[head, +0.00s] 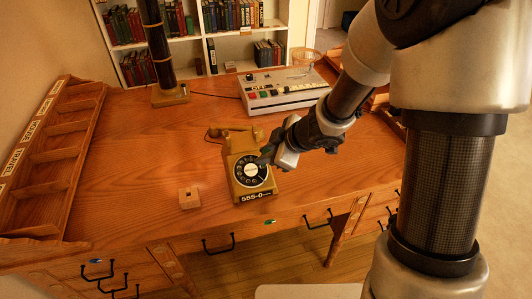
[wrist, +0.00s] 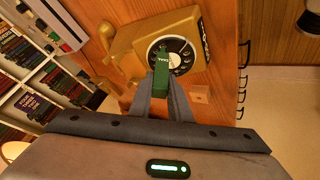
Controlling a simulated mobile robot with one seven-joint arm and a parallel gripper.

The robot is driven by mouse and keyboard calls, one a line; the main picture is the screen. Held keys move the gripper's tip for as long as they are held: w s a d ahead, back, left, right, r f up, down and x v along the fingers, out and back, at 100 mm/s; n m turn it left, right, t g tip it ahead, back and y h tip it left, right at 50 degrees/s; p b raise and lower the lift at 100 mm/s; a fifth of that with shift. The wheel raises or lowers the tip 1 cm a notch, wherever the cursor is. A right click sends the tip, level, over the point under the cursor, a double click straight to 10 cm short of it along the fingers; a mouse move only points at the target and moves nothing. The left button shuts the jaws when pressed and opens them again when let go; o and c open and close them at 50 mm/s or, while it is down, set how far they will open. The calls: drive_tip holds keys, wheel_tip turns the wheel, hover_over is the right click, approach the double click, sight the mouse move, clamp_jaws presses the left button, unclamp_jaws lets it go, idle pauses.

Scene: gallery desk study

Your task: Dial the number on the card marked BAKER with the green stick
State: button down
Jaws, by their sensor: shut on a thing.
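A yellow rotary telephone (head: 245,190) stands on the wooden desk, its black dial (head: 251,171) facing up toward the front. My gripper (head: 268,156) is at the dial's upper right, shut on the green stick (wrist: 162,68). In the wrist view the stick's far end overlaps the black dial (wrist: 181,47) of the telephone (wrist: 127,47). I cannot tell whether it touches or which hole it is at. No card that I can clearly read as BAKER shows.
A wooden block (head: 189,198) with a dark hole stands left of the telephone. A sloped wooden rack (head: 50,157) with several name labels fills the desk's left side. A grey device with buttons (head: 284,93) and a dark column's wooden base (head: 170,96) stand behind. The desk's left middle is clear.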

drive_tip(key=shift+f, duration=0.15)
idle(0.4)
drive_tip(key=shift+w+f, duration=0.2)
drive_tip(key=shift+f, duration=0.15)
idle(0.3)
drive_tip(key=shift+s+f, duration=0.3)
drive_tip(key=shift+s, duration=0.4)
drive_tip(key=shift+s+a+f, duration=0.2)
drive_tip(key=shift+s+f, duration=0.05)
drive_tip(key=shift+s, duration=0.45)
